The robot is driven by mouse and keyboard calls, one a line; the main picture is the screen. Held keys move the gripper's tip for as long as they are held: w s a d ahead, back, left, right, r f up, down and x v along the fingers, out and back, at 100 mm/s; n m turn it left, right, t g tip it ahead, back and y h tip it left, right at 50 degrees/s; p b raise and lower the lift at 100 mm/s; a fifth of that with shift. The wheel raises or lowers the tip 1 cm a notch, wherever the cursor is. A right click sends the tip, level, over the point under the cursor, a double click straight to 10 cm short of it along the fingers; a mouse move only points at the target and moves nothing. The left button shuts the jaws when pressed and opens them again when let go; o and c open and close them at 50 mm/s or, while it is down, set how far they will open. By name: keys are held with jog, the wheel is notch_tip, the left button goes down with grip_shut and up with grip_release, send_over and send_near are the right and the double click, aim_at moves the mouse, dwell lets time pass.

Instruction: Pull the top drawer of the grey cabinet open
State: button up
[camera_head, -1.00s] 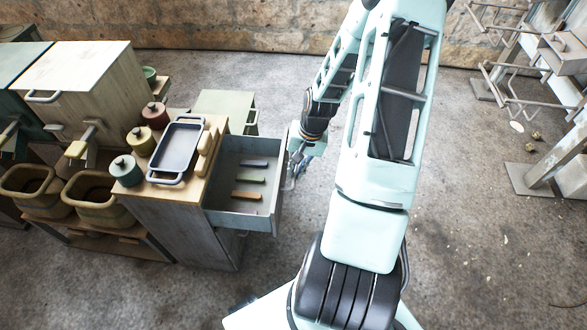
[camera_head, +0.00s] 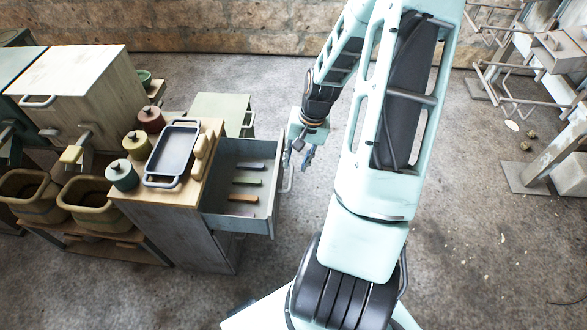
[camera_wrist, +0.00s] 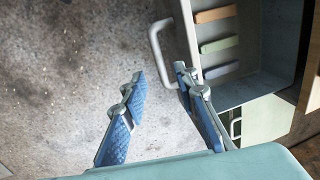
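The grey cabinet (camera_head: 190,238) stands left of my arm, with a wooden top. Its top drawer (camera_head: 262,222) is pulled well out to the right and holds an orange, a green and a dark bar. In the wrist view the drawer (camera_wrist: 246,90) shows at the upper right, with its pale handle (camera_wrist: 154,42) on the front. My gripper (camera_head: 306,160) is just right of the drawer front. In the wrist view my gripper (camera_wrist: 158,82) has its blue-padded fingers spread apart with nothing between them. The handle lies beyond the fingertips, and I see no contact with it.
A dark tray (camera_head: 172,152) and several lidded pots (camera_head: 123,174) stand on the cabinet top. A pale green cabinet (camera_head: 222,106) stands behind it. Metal racks (camera_head: 515,75) stand at the right. The floor (camera_head: 470,240) on the right is mostly clear.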

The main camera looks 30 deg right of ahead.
notch_tip(320, 180, up, 6)
jog(key=d, duration=0.1)
jog(key=shift+s+r, duration=0.2)
jog(key=shift+s, duration=0.2)
jog(key=shift+w, duration=0.1)
